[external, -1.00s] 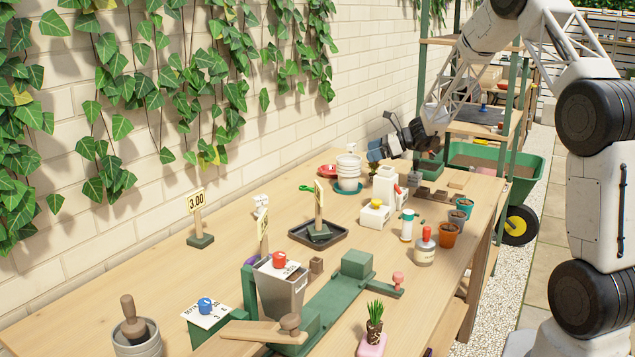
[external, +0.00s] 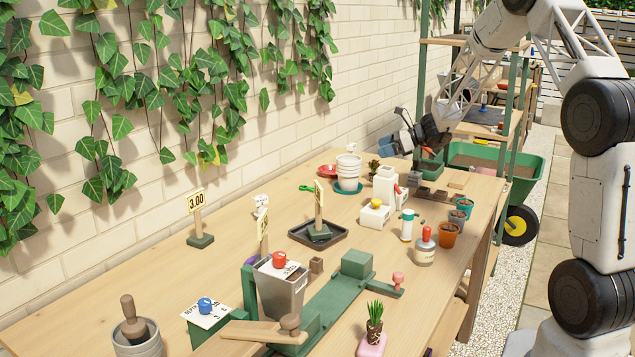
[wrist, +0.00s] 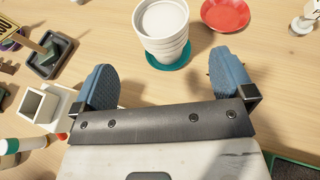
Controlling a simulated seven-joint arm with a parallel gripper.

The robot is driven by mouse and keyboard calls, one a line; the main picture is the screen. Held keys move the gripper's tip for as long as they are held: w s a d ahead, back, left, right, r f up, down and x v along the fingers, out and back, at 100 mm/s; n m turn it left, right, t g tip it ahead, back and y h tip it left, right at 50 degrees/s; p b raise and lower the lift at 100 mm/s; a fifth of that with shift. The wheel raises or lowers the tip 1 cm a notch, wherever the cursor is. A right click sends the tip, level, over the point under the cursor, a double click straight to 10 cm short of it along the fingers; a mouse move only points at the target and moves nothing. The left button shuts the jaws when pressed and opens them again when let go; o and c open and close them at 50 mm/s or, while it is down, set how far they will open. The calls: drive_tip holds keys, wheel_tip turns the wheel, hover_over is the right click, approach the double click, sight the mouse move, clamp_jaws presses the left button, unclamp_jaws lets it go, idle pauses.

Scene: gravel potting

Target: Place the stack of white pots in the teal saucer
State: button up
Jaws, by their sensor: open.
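The stack of white pots (external: 348,173) stands upright in the teal saucer (external: 338,189) toward the back of the table. In the wrist view the stack (wrist: 163,30) shows just beyond my fingertips, with the saucer's teal rim (wrist: 168,62) under its base. My gripper (wrist: 167,85) is open, its two blue fingers apart with nothing between them. In the external view my gripper (external: 396,143) is to the right of the stack and a little above it, clear of it.
A red saucer (external: 327,170) lies close behind the stack. A white bottle-like container (external: 384,184) and a white box with a yellow knob (external: 375,215) stand to its right. A black tray (external: 317,235) with a sign is in front. Bare wood surrounds the stack's left side.

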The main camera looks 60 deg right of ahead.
drive_tip(key=shift+a, duration=0.1)
drive_tip(key=s+a+r+n+g+y, duration=0.1)
drive_tip(key=s+a+r+n+g, duration=0.3)
drive_tip(key=a, duration=0.7)
drive_tip(key=s+a+r+n+g, duration=0.15)
drive_tip(key=a+r+n, duration=0.4)
drive_tip(key=a, duration=0.55)
drive_tip(key=s+a+r+n+g+y, duration=0.15)
drive_tip(key=s+a+r+n, duration=0.3)
drive_tip(key=a, duration=0.65)
drive_tip(key=s+a+r+n+g+h, duration=0.3)
drive_tip(key=s+a+n, duration=0.5)
drive_tip(key=s+a, duration=0.35)
drive_tip(key=s+a+n+h, duration=0.2)
drive_tip(key=s+n, duration=0.2)
drive_tip(key=s, duration=0.4)
drive_tip(key=s+a+n+h, duration=0.2)
drive_tip(key=s+n, duration=0.3)
drive_tip(key=s, duration=0.3)
drive_tip(key=shift+s+a+r+h, duration=0.2)
drive_tip(key=shift+a+h, duration=0.15)
drive_tip(key=shift+a, duration=0.4)
